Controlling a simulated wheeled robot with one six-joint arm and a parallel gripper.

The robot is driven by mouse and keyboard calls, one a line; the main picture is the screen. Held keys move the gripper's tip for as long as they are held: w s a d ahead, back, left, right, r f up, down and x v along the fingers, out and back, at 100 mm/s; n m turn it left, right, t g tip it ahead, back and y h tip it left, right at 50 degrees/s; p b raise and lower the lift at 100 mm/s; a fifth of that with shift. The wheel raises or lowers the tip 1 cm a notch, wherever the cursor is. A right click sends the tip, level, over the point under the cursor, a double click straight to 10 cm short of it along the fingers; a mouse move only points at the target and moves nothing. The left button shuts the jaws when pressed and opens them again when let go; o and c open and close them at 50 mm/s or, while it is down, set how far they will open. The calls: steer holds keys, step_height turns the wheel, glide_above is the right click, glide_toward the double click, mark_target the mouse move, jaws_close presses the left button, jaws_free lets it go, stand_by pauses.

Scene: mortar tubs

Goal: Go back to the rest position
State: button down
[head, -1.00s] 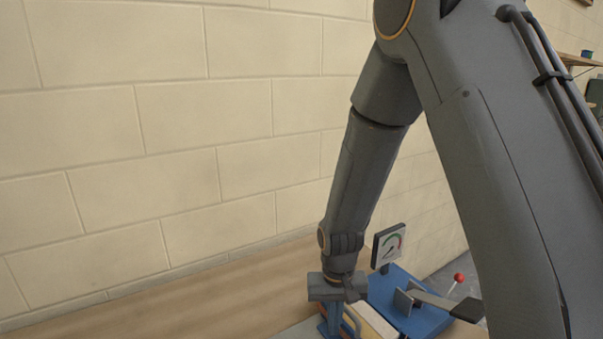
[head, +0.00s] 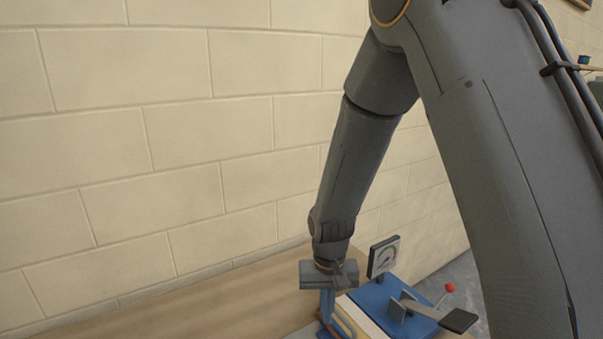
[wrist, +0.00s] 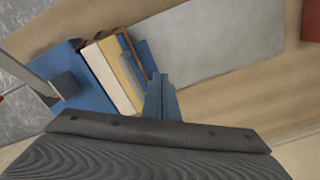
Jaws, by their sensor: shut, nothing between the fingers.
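My gripper (head: 327,304) hangs below my arm, pointing down at the bench beside a blue device (head: 378,296) with a dial gauge (head: 384,257). In the wrist view its narrow blue fingers (wrist: 161,92) are together, with nothing between them. A cream and yellow block-like part (wrist: 115,70) lies just left of the fingers in that view. The fingertips' lower part is hard to make out in the head view.
A wooden bench (head: 200,310) runs along a pale block wall (head: 170,150). The device has a red-knobbed lever (head: 450,288) and a dark flat handle (head: 459,320). In the wrist view a bare grey plate (wrist: 215,40) and a red object (wrist: 311,20) lie to the right.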

steer(key=shift+r, duration=0.1)
steer(key=s+d+r+b, duration=0.1)
steer(key=s+d+b, duration=0.3)
steer(key=d, duration=0.2)
steer(key=s+d+t+b, duration=0.1)
steer(key=s+d+b, duration=0.4)
steer(key=d, duration=0.2)
steer(key=shift+d+r, duration=0.25)
steer(key=shift+r, duration=0.15)
